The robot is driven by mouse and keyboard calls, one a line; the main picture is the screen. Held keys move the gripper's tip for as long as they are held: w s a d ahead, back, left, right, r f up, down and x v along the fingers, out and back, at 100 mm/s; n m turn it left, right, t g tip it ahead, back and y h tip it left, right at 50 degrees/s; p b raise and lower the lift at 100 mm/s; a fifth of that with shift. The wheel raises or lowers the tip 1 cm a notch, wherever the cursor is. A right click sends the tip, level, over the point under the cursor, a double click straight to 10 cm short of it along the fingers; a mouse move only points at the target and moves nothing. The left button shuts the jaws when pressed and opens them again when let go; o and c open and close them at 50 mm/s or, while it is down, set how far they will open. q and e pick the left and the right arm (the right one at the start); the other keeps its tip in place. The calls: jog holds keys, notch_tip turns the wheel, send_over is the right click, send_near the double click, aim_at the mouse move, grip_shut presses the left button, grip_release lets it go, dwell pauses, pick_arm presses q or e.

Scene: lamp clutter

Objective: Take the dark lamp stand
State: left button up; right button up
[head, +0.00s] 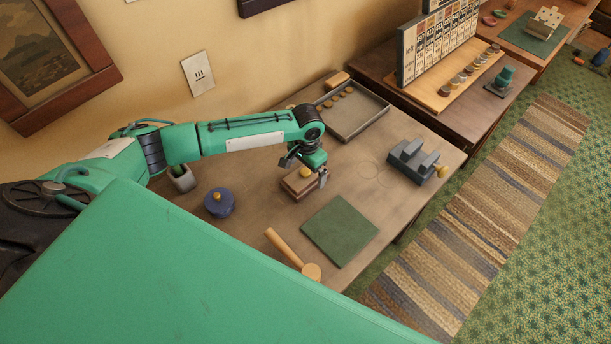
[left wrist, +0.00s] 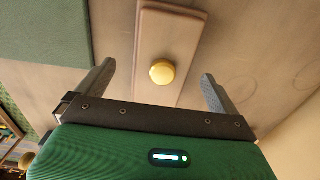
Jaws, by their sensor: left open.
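My left gripper (head: 306,171) is open above a brown wooden block (head: 299,186) on the table. In the left wrist view the open fingers (left wrist: 158,74) are on either side of the block's round brass knob (left wrist: 162,72), with clear gaps; the stepped wooden block (left wrist: 166,30) extends away beneath. The gripper hides part of the block in the head view. A dark blue round object with a brass knob (head: 219,203) stands to the left. I cannot tell for certain which of these is the dark lamp stand. My right gripper is out of view.
A green mat (head: 340,231) and a wooden mallet (head: 289,252) lie in front. A shallow tray (head: 358,117) is behind, and a grey slotted block with a brass knob (head: 414,161) is at right. A small grey pot (head: 183,180) stands at left.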

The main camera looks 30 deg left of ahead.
pick_arm(q)
jog(key=shift+s+a+f+p, duration=0.15)
jog(key=shift+f+p, duration=0.15)
jog(key=shift+f, duration=1.55)
jog(key=c, duration=1)
jog(key=shift+c, duration=0.8)
jog(key=shift+r, duration=0.15)
